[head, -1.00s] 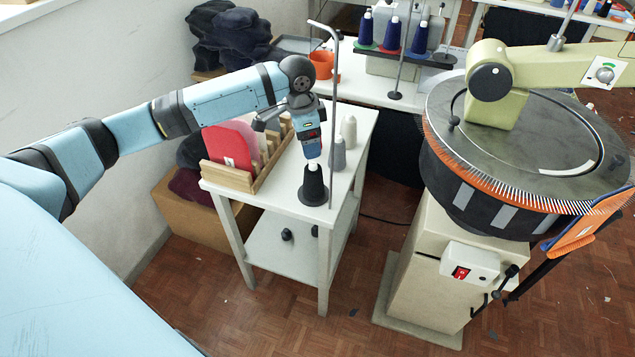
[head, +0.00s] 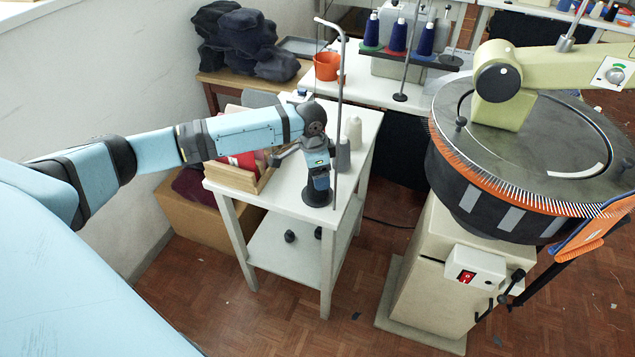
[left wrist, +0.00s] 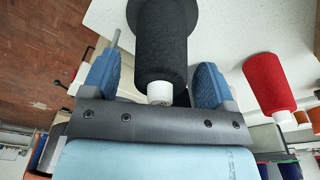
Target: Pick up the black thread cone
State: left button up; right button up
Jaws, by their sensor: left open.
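The black thread cone (head: 317,196) stands upright at the front corner of the small white table (head: 285,205), beside the thin metal stand rod. In the head view my left gripper (head: 318,180) is right over it and hides most of its body; its wide black base shows below. In the left wrist view the cone's dark body (left wrist: 162,45) and white tip (left wrist: 160,92) are between the two blue fingers of my open left gripper (left wrist: 157,65). Gaps show on both sides of the cone. My right gripper is out of view.
Grey (head: 343,155) and cream (head: 354,132) cones stand behind on the same table. A red cone (left wrist: 268,82) shows in the left wrist view. A wooden rack (head: 230,178) is left of the cone. The round machine (head: 500,200) stands to the right.

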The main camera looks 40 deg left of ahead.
pick_arm(q)
jog(key=shift+c, duration=0.5)
jog(key=c, duration=0.9)
